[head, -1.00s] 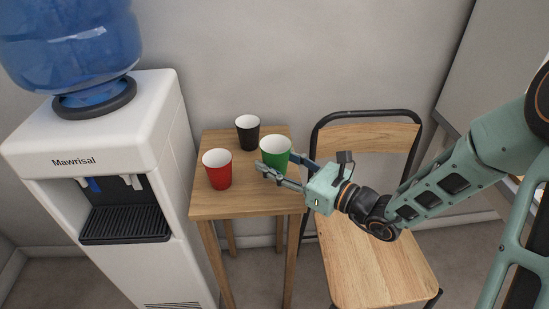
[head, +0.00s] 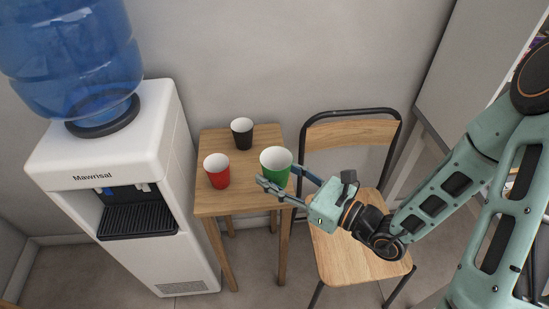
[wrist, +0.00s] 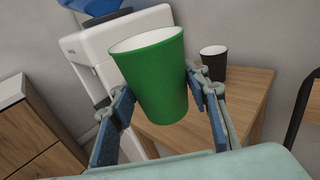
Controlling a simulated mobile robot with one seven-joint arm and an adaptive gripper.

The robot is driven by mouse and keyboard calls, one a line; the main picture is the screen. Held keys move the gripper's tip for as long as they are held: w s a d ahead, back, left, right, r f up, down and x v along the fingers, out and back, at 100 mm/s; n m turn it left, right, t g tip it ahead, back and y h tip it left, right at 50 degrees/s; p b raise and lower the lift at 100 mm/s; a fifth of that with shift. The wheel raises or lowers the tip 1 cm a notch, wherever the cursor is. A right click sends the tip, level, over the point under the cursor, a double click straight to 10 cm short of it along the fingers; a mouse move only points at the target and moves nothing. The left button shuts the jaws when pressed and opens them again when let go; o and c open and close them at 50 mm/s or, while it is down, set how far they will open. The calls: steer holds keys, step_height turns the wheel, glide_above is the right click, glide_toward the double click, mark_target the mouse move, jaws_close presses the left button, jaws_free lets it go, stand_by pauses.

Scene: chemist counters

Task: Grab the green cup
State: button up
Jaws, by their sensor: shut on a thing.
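The green cup (head: 277,167) is upright with a white inside, at the right edge of the small wooden table in the head view. My gripper (head: 281,181) reaches it from the right and is shut on it, with a finger on each side. In the wrist view the green cup (wrist: 157,80) sits between the two fingers of my gripper (wrist: 160,97), tilted in the picture. It appears raised above the table top in that view.
A red cup (head: 217,171) and a black cup (head: 242,133) stand on the wooden table (head: 233,202). A white water dispenser (head: 150,130) stands close on the left. A wooden chair (head: 352,246) is on the right, under my arm.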

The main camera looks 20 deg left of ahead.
mark_target(276, 180)
steer(key=shift+s+d+r+p, duration=0.5)
steer(key=shift+s+r+p, duration=0.25)
steer(key=shift+p, duration=1.25)
steer(key=shift+c, duration=0.2)
steer(key=shift+s+d+r+p, duration=0.15)
steer(key=shift+s+d+p, duration=0.6)
steer(key=shift+p, duration=0.55)
